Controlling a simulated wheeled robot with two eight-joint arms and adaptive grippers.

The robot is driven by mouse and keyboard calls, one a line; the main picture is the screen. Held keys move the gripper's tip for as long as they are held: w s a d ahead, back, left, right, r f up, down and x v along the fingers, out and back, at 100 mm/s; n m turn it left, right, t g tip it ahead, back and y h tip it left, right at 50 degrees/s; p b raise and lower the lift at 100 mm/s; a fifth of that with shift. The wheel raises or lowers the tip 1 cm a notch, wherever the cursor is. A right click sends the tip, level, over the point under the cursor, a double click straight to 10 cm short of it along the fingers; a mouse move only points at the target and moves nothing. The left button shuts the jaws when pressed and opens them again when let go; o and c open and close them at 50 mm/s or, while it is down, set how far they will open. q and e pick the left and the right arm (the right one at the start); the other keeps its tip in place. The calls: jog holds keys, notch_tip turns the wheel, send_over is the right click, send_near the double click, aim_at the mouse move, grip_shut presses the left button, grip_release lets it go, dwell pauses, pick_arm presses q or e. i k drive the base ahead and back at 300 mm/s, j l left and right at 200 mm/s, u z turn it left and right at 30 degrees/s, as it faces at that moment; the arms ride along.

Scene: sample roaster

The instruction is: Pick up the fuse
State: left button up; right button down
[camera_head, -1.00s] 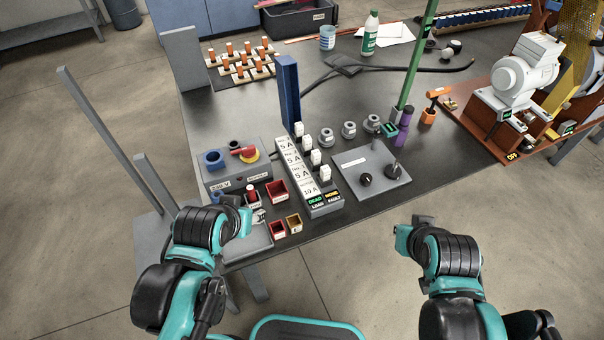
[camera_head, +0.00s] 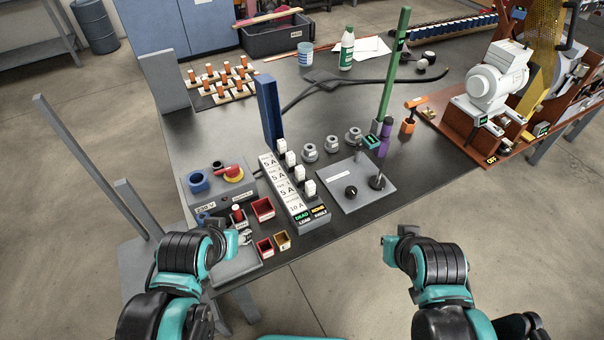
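I cannot single out a loose fuse. A grey fuse strip (camera_head: 318,218) stands at the table's front edge, with labels such as 5 A and 10 A and a row of upright white fuse carriers (camera_head: 291,159) along its right side. My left gripper (camera_head: 230,245) is at the front left, over or beside a grey tray (camera_head: 238,268); the wrist hides part of that area. My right gripper (camera_head: 391,249) is in front of the table, right of the strip and apart from it. The finger openings of both grippers are too small and turned away to read.
Small red bins (camera_head: 263,208) and a yellow bin (camera_head: 283,240) sit left of the strip. A grey switch box (camera_head: 212,205) stands behind them. A blue post (camera_head: 268,110) rises behind the strip, and a grey panel (camera_head: 356,187) lies to its right. The table's middle is mostly clear.

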aim_at(299, 171)
jog(key=i+l+u, duration=0.6)
jog(key=l+u, duration=0.15)
jog(key=l, duration=0.15)
jog(key=i+l+u, duration=0.25)
jog(key=k+l, duration=0.1)
